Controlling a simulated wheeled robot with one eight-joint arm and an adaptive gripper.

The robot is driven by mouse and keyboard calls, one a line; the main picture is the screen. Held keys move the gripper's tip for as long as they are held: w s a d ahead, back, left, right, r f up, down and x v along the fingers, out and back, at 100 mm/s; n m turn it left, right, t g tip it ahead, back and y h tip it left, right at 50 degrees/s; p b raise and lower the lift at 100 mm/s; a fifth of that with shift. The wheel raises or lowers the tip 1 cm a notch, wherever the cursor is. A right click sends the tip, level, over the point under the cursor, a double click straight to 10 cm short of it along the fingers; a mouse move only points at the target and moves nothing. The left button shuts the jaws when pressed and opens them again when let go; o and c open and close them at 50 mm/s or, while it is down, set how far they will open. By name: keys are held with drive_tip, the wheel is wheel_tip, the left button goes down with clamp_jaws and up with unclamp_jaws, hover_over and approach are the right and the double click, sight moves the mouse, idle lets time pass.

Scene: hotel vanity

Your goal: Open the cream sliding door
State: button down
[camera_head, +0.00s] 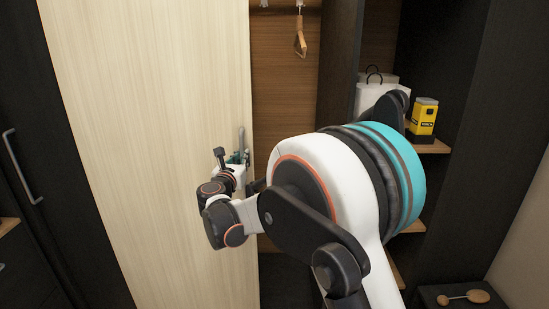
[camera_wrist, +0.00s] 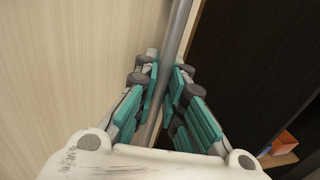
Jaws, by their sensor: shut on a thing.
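The cream sliding door (camera_head: 150,130) is a tall pale wood-grain panel in the left half of the head view. It also fills the left of the wrist view (camera_wrist: 60,60). A slim grey bar handle (camera_head: 241,140) stands upright near the door's right edge. In the wrist view the handle (camera_wrist: 178,30) runs down between the teal finger pads. My gripper (camera_wrist: 165,85) is shut on this handle. In the head view my gripper (camera_head: 240,160) is at the door's right edge, partly hidden by my own wrist. Right of the door edge the closet interior is open to view.
A wooden hanger (camera_head: 300,40) hangs in the open closet bay. Shelves on the right hold white bags (camera_head: 372,92) and a yellow box (camera_head: 423,116). A wooden brush-like item (camera_head: 465,298) lies on a dark surface at lower right. A dark cabinet with a grey handle (camera_head: 20,165) stands left.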

sight(184, 154)
drive_tip(key=a+p, duration=0.2)
drive_tip(key=a, duration=1.9)
drive_tip(key=shift+a, duration=0.2)
drive_tip(key=c, duration=1.7)
unclamp_jaws()
drive_tip(key=shift+o, duration=0.2)
drive_tip(key=s+a, duration=0.2)
drive_tip(key=s, duration=0.9)
drive_tip(key=shift+s+a, duration=0.15)
drive_tip(key=shift+s, duration=0.25)
